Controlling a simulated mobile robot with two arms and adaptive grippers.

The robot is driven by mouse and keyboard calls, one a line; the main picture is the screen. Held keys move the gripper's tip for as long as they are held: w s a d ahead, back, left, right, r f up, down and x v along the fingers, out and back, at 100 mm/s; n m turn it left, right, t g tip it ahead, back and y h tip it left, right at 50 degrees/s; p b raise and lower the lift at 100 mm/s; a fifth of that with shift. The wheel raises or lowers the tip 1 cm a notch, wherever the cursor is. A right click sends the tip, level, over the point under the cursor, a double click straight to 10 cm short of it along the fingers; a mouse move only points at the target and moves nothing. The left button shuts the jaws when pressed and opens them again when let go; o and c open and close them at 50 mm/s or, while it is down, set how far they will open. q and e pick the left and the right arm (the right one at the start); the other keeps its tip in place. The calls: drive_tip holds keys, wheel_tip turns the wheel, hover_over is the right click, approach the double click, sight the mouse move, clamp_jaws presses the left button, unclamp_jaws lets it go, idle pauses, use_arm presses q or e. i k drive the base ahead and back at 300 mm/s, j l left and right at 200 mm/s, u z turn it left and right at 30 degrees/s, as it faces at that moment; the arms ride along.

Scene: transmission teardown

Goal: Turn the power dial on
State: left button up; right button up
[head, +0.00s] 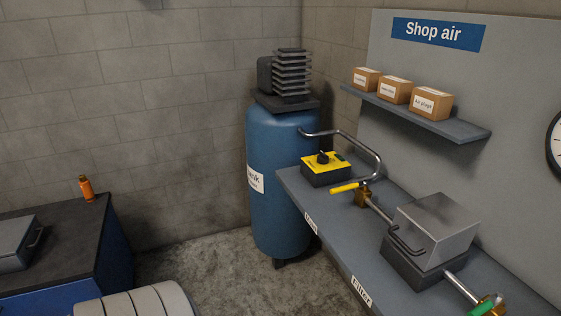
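The power dial (323,157) is a black knob on the yellow top plate of a dark box (326,177). The box stands at the left end of the grey bench, beside the blue tank. The knob is small in the head view, and I cannot read its markings or tell its setting.
A blue tank (278,190) carries a finned compressor head (291,75). A metal pipe (360,145) arches behind the dial box. A yellow-handled valve (348,188) and metal filter box (434,230) sit on the bench. A dark-topped cabinet (75,235) stands left.

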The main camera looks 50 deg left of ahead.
sight(323, 159)
drive_tip(key=u, duration=1.4)
drive_tip(key=i+j+z, duration=0.4)
